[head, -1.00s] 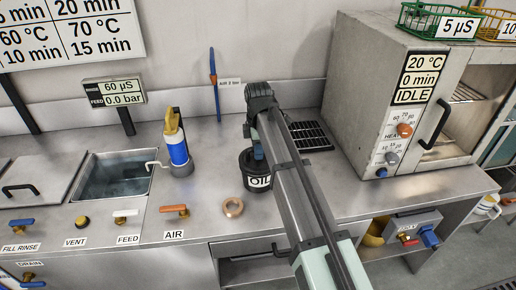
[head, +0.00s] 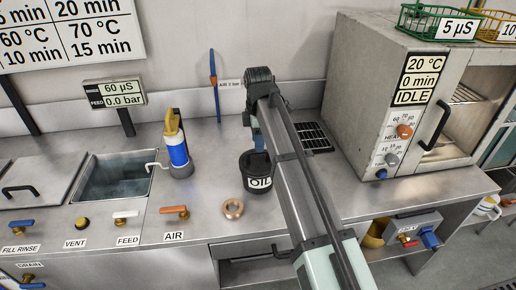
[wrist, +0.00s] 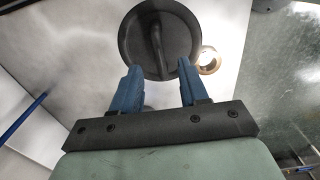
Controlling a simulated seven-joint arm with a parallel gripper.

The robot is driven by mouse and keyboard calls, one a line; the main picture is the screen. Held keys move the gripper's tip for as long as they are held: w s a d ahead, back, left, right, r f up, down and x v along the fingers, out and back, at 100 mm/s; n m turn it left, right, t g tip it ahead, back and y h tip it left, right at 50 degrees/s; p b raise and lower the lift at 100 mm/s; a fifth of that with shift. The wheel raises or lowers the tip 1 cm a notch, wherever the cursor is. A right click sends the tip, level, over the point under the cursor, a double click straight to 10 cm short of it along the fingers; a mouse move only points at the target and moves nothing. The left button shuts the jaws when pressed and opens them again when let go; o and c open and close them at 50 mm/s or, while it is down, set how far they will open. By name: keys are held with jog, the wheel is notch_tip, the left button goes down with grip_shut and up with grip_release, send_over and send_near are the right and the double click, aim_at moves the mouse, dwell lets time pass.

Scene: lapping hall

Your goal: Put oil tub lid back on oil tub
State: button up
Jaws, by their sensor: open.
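The black oil tub (head: 257,183) with its white OIL label stands upright on the steel bench, just left of my arm. The dark round oil tub lid (wrist: 180,35), with a bar handle across it, shows in the wrist view and appears to lie on the tub. The tub's top is partly hidden by my arm in the head view, so I cannot tell how well the lid is seated. My gripper (wrist: 158,65) is open and empty, its blue fingers apart near the handle's lower end in the picture. In the head view my gripper (head: 258,143) is above the tub.
A copper ring (head: 233,209) lies left of the tub. A blue bottle (head: 178,150) stands near the sink (head: 115,178). A black grid (head: 312,137) lies behind my arm. A grey oven (head: 400,100) stands at right. Bench between bottle and tub is clear.

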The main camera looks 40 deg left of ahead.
notch_tip(320, 180, up, 8)
jog(key=shift+r, duration=0.2)
dwell(0.7)
